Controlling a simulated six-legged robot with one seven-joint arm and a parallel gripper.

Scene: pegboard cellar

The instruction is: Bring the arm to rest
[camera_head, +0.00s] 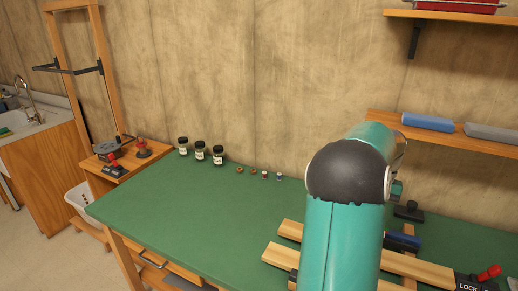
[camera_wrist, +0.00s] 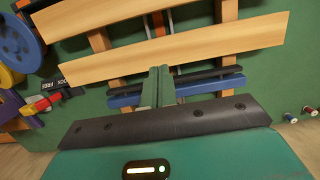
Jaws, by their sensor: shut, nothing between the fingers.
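My gripper (camera_wrist: 159,72) shows in the wrist view as two greenish fingers side by side, shut and empty. It hangs over the green workbench top, with its fingertips near a pale wooden bar (camera_wrist: 190,48). My teal arm with a black cap rises over the right half of the bench in the head view and hides my gripper there. The green workbench (camera_head: 170,210) lies below it. I cannot tell whether the fingers touch anything.
Two wooden bars (camera_head: 262,255), dark bars and a blue part (camera_head: 403,241) lie around the arm. Three dark jars (camera_head: 200,151) and several small spools (camera_head: 265,175) stand along the wall. A shelf (camera_head: 460,136) is at right. The bench's left half is mostly clear.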

